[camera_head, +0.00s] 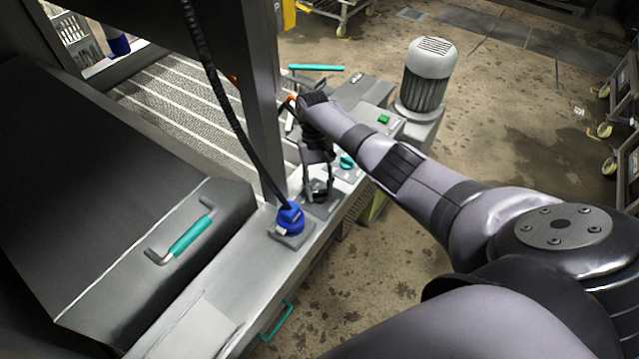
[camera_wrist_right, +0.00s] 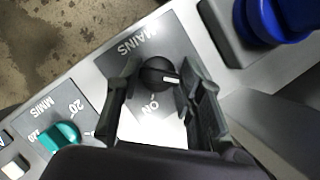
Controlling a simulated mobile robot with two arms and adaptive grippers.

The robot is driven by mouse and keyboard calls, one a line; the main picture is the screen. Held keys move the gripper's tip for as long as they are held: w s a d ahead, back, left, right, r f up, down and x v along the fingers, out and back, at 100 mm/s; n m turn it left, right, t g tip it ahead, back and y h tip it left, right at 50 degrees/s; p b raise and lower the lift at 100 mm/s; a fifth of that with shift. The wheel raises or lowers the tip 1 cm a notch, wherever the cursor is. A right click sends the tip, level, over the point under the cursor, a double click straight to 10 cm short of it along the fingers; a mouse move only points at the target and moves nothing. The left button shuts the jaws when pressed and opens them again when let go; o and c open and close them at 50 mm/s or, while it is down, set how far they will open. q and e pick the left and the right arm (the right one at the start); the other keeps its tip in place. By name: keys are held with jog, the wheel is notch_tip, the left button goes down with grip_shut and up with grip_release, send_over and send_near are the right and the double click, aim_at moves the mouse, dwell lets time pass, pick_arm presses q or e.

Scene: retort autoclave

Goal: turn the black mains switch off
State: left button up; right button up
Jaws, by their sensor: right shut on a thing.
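The black mains switch (camera_wrist_right: 157,73) is a round knob on a dark plate marked MAINS and ON, with a white pointer mark facing right in the right wrist view. My right gripper (camera_wrist_right: 158,80) has one finger on each side of the knob and is shut on it. My left gripper is in neither view.
A blue connector (camera_head: 290,218) with a black cable sits beside the switch. A green button (camera_head: 384,119) is farther along the panel. A steel post (camera_head: 262,110) stands close behind.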

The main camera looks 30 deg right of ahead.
dwell(0.4)
jog(key=o, duration=1.2)
jog(key=shift+c, duration=0.2)
jog(key=shift+r, duration=0.1)
jog(key=v, duration=1.2)
